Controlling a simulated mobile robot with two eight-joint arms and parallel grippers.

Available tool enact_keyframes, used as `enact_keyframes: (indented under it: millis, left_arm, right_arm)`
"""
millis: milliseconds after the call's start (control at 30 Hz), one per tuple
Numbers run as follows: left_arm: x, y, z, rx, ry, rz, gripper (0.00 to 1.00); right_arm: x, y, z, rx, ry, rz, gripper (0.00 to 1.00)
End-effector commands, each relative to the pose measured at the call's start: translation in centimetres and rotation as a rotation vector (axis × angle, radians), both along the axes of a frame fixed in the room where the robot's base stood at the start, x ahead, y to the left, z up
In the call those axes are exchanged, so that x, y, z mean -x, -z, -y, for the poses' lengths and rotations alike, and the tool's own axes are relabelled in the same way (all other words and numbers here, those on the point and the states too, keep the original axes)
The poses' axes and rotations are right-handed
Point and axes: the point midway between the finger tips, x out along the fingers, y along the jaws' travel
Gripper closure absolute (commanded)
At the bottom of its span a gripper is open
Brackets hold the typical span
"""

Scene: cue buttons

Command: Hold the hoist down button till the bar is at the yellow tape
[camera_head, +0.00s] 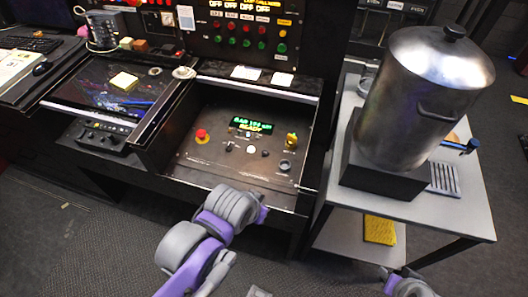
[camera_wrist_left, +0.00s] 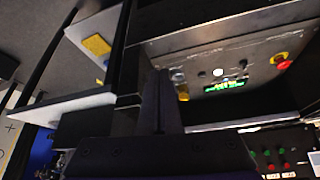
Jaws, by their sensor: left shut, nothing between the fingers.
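The control panel (camera_head: 215,165) is a dark recessed box with a lit green display (camera_head: 252,125) that appears to read "BAR" and "READY". It bears a red mushroom button (camera_head: 201,134), a yellow control (camera_head: 291,141), a white button (camera_head: 251,150) and small dark controls. I cannot tell which is hoist down. My left arm reaches toward the panel's front edge, its gripper mostly hidden behind the wrist. In the left wrist view, my left gripper (camera_wrist_left: 160,95) is shut and empty, apart from the panel (camera_wrist_left: 222,45). No hoist bar can be made out.
A large metal urn (camera_head: 425,95) stands on a grey cart (camera_head: 465,215) right of the panel, with a yellow sponge-like block (camera_head: 380,230) on its lower shelf. A desk with a dark screen (camera_head: 100,90) lies left. Upright panels with colored buttons (camera_head: 245,43) stand behind.

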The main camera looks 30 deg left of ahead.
Motion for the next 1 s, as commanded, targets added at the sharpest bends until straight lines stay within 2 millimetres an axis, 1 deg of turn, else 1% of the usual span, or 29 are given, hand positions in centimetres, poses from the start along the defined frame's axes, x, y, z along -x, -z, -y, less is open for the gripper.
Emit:
enact_keyframes:
  millis: [67,167,267,367,400,467,500,567,600,667,700,800,833,900,1000]
  left_arm:
    - [-0.1,0.0,0.0,-0.003,0.003,0.0,1.0]
    - [-0.8,0.0,-0.4,-0.037,0.032,-0.005,1.0]
    - [-2.7,0.0,-1.5,-0.13,0.112,-0.017,1.0]
    - [-6.0,0.3,-3.3,-0.28,0.244,-0.043,1.0]
    - [-7.7,0.5,-4.1,-0.349,0.306,-0.058,1.0]
    - [-10.3,0.9,-5.4,-0.457,0.404,-0.086,1.0]
    - [-12.0,1.2,-6.2,-0.529,0.468,-0.108,1.0]
    - [-14.7,1.9,-7.5,-0.633,0.565,-0.144,1.0]
    - [-16.4,2.4,-8.3,-0.7,0.628,-0.171,1.0]
    - [-19.0,3.3,-9.5,-0.796,0.72,-0.216,1.0]
    - [-20.5,3.9,-10.2,-0.856,0.779,-0.247,1.0]
    - [-23.9,5.5,-11.7,-0.981,0.903,-0.32,1.0]
    - [-24.8,5.9,-12.1,-1.012,0.935,-0.34,1.0]
    - [-26.3,6.8,-12.8,-1.072,0.997,-0.381,1.0]
    - [-27.8,7.6,-13.5,-1.127,1.057,-0.422,1.0]
  right_arm:
    - [0.0,0.0,0.0,0.0,0.0,0.0,0.59]
    - [0.1,0.5,0.0,0.0,0.0,-0.003,0.59]
    - [0.4,1.4,0.0,0.0,0.0,-0.008,0.59]
    - [0.8,2.8,0.0,0.0,0.0,-0.015,0.59]
    - [0.9,3.4,0.0,0.0,0.0,-0.017,0.59]
    - [1.1,4.3,0.0,0.0,0.0,-0.021,0.59]
    - [1.2,4.8,0.0,0.0,0.0,-0.023,0.59]
    - [1.3,5.6,0.0,0.0,0.0,-0.026,0.59]
    - [1.4,6.1,0.0,0.0,0.0,-0.028,0.59]
    - [1.5,6.8,0.0,0.0,0.0,-0.03,0.59]
    - [1.6,7.2,0.0,0.0,0.0,-0.031,0.59]
    - [1.7,8.1,0.0,0.0,0.0,-0.034,0.59]
    - [1.7,8.3,0.0,0.0,0.0,-0.035,0.59]
    - [1.8,8.7,0.0,0.0,0.0,-0.036,0.59]
    - [1.8,9.0,0.0,0.0,0.0,-0.037,0.59]
